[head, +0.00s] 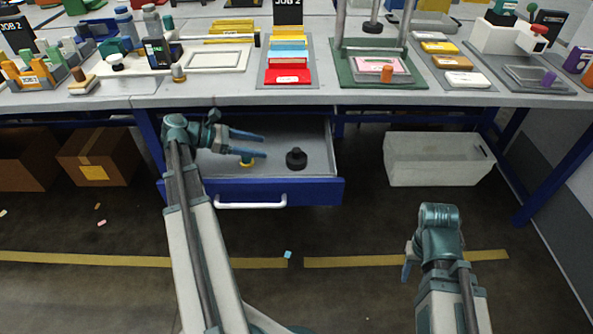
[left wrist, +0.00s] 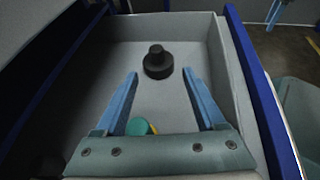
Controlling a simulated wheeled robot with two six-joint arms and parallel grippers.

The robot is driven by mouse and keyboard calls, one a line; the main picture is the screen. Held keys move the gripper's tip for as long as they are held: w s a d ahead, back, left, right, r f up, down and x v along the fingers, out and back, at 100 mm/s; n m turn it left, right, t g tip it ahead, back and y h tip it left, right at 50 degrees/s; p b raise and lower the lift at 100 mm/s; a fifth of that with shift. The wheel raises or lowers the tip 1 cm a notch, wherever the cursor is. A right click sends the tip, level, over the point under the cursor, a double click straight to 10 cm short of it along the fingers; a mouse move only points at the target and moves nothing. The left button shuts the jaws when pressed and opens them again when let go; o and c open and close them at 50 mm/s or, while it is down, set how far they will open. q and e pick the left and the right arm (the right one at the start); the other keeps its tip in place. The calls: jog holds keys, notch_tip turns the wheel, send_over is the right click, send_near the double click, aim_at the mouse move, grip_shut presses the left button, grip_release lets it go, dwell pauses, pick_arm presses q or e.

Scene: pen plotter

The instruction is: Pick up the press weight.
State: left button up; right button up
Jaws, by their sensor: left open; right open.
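The press weight, a black stepped cylinder with a narrower knob on top (head: 296,158), stands upright in the open drawer (head: 262,190). It also shows in the left wrist view (left wrist: 158,63), ahead of the fingertips and roughly centred between them. My left gripper (head: 265,146) is open with blue fingers, over the drawer and to the left of the weight, not touching it. In the left wrist view its fingers (left wrist: 161,78) are spread and nothing is between the tips. My right gripper (head: 408,262) is away from the drawer at the lower right, its fingers partly hidden.
A small yellow and teal object (head: 247,162) lies in the drawer under my left fingers. The drawer has blue sides and a white handle (head: 250,203). The worktop (head: 215,93) is above. A white bin (head: 438,170) and cardboard boxes (head: 98,158) sit beneath the table.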

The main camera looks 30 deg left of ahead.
pick_arm(q)
jog(key=a, duration=0.1)
jog(key=b, duration=0.3)
send_near(297, 149)
jog(key=d+f, duration=0.1)
jog(key=w+d+f, duration=0.1)
jog(key=shift+w+d+f, duration=0.2)
jog(key=shift+w+f, duration=0.1)
jog(key=shift+w+d+f, duration=0.15)
jog(key=shift+w+d, duration=0.3)
jog(key=shift+w+d, duration=0.1)
jog(key=b+x, duration=0.1)
jog(key=x, duration=0.4)
jog(key=shift+w+b, duration=0.1)
jog(key=shift+b, duration=0.25)
jog(key=shift+r, duration=0.25)
grip_shut()
